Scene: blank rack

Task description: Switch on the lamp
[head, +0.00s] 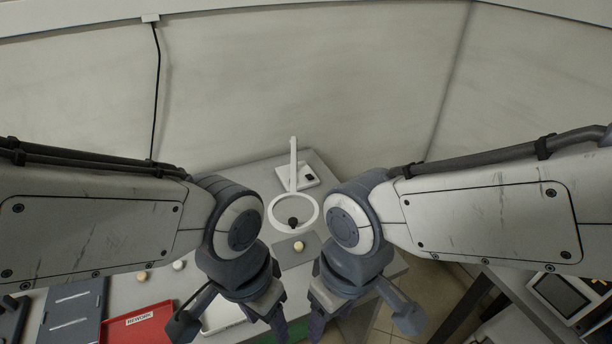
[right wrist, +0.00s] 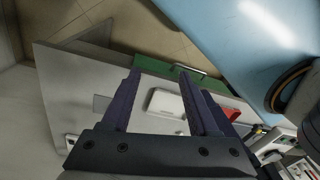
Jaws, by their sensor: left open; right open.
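The lamp (head: 293,165) stands toward the back of the table in the head view. It has a thin white post, a white base (head: 281,186) with a small black patch (head: 309,178) that looks like a switch, and a white ring head (head: 272,217) in front. I cannot tell whether it is lit. My left gripper (head: 279,338) points down in front of the lamp, apart from it; it is open and nothing shows in it. My right gripper (head: 318,328) is beside it to the right, open. Its fingers also show in the right wrist view (right wrist: 160,75), spread with nothing between them.
A grey mat (head: 290,262) with a pale round knob-like piece (head: 299,246) lies in front of the ring. A dark knob (head: 293,223) shows inside the ring. A red REWORK tray (head: 140,325) and small round pieces (head: 142,276) are at left. A tablet-like device (head: 560,294) is at right.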

